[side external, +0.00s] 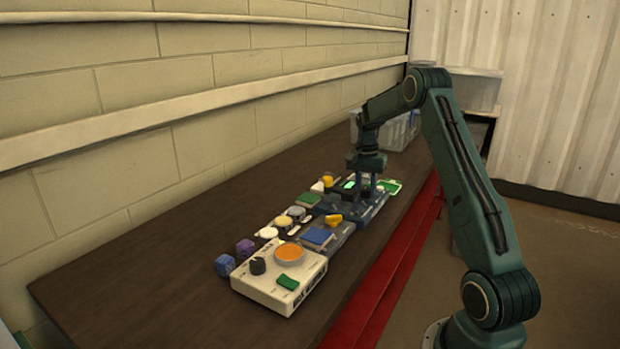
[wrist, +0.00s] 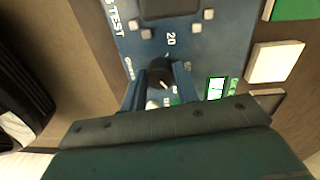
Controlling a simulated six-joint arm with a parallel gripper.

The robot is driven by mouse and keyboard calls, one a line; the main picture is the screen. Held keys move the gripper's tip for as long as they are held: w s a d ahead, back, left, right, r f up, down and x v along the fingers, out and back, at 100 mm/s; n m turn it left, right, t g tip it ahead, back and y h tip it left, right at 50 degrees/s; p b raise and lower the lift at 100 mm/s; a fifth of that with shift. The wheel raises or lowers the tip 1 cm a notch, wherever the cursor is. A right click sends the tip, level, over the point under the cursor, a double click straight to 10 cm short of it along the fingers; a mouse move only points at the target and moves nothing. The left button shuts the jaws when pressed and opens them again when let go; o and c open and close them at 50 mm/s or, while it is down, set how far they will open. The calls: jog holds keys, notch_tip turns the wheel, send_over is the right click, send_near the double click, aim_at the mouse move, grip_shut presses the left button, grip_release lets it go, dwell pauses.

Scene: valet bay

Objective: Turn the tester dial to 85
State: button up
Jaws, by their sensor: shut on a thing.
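The tester is a blue panel (wrist: 190,62) with white print reading "TEST" and a "20" near its dial. The dial is a black knob (wrist: 160,70) in the middle of the wrist view. My gripper (wrist: 160,86) is shut on the knob, one blue-grey finger on each side. A small lit green display (wrist: 216,86) sits right of the knob. Several small pale buttons show on the panel above the knob. The fingers and palm hide the lower marks, and I cannot read where the dial points. In the side external view my gripper (side external: 366,184) reaches down onto the blue tester (side external: 374,205).
Along the dark bench (side external: 130,250) stand a white device (side external: 262,290) with an orange disc, two purple-blue cubes, several round pale pots and a blue box (side external: 318,237). A grey bin (side external: 398,132) is behind. The brick wall runs along the left. The near left bench is clear.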

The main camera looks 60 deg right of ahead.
aim_at(363, 189)
jog(key=o, duration=1)
jog(key=shift+r, duration=0.1)
jog(key=r, duration=1.3)
jog(key=shift+w+r, duration=0.35)
jog(key=shift+w, duration=0.05)
